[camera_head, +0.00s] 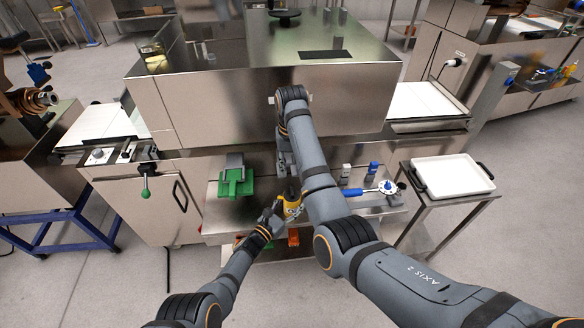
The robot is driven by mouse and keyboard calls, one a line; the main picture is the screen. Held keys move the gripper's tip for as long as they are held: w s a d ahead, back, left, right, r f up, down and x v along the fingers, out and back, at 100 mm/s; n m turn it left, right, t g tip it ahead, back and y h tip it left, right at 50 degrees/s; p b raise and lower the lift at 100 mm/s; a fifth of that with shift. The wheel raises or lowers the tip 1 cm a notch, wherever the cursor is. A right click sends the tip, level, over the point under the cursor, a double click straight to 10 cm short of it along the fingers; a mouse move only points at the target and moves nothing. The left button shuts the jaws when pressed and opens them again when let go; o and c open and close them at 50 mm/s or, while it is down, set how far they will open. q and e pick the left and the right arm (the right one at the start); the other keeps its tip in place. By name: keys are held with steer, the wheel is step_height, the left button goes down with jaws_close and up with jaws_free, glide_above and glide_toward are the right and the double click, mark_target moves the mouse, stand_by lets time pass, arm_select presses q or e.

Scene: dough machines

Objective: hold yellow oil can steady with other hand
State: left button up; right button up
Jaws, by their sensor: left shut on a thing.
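The yellow oil can (292,208) is small in view, just in front of the machine's lower shelf. My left gripper (276,215) reaches it from the lower left and is shut on it. My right arm comes in from the lower right, rises to the machine front and bends down there. My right gripper (288,178) is above the can, close to its dark upper part. It is partly hidden by my own arm, and I cannot tell whether it touches the can or how its fingers stand.
A green clamp-like part (236,182) sits on the shelf left of the can. A blue-handled tool (362,192) lies to the right. Orange blocks (293,238) are below. A white tray (451,175) stands on a side table at right. The steel machine (270,95) blocks the space behind.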

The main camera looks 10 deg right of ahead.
mark_target(292, 191)
steer(key=shift+f, duration=4.55)
jaws_close()
steer(key=m, duration=0.7)
steer(key=shift+m, duration=0.3)
steer(key=m, duration=0.4)
steer(key=shift+m, duration=0.3)
steer(key=m, duration=0.4)
steer(key=shift+m, duration=0.4)
steer(key=shift+c, duration=0.2)
jaws_free()
step_height(292, 191, up, 6)
steer(key=shift+r, duration=0.1)
